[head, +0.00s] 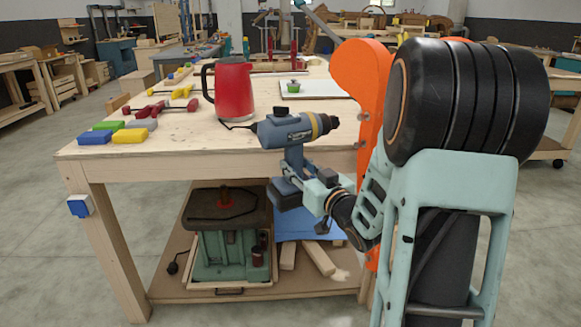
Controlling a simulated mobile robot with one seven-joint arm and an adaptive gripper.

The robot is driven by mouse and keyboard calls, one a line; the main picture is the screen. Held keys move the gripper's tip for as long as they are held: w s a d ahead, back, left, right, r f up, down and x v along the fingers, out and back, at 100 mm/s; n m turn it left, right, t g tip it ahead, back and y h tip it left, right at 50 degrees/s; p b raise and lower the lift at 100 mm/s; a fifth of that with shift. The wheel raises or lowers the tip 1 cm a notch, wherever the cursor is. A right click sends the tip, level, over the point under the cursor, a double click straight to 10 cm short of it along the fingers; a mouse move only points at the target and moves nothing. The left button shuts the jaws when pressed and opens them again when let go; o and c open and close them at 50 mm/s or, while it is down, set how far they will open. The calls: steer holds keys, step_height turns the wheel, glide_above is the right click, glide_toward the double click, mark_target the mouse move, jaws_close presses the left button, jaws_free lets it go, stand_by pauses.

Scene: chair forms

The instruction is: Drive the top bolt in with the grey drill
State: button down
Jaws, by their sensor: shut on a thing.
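The grey drill (286,132) is in the head view, left of the orange chair form (357,72). Its dark chuck (329,123) points right, toward the form's edge, with a small gap between. A small bolt (362,117) shows on that edge at about chuck height, and another bolt (360,145) sits lower. My gripper (293,176) is shut on the drill's handle, above its dark battery base. The drill is upright. My arm hides much of the form's right and lower parts.
The wooden workbench (180,160) stands behind the drill. On it are a red jug (234,92), coloured blocks (130,136), red and yellow clamps and a small green item (294,87) on a white board. A green machine (230,235) stands on the lower shelf.

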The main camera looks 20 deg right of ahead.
steer(key=shift+w+d+r+p, duration=0.1)
steer(key=shift+w+d+p, duration=0.1)
steer(key=shift+d, duration=0.95)
steer(key=shift+w+d+r+p, duration=0.1)
steer(key=shift+w+d+p, duration=0.1)
steer(key=shift+d, duration=0.95)
steer(key=shift+s, duration=0.1)
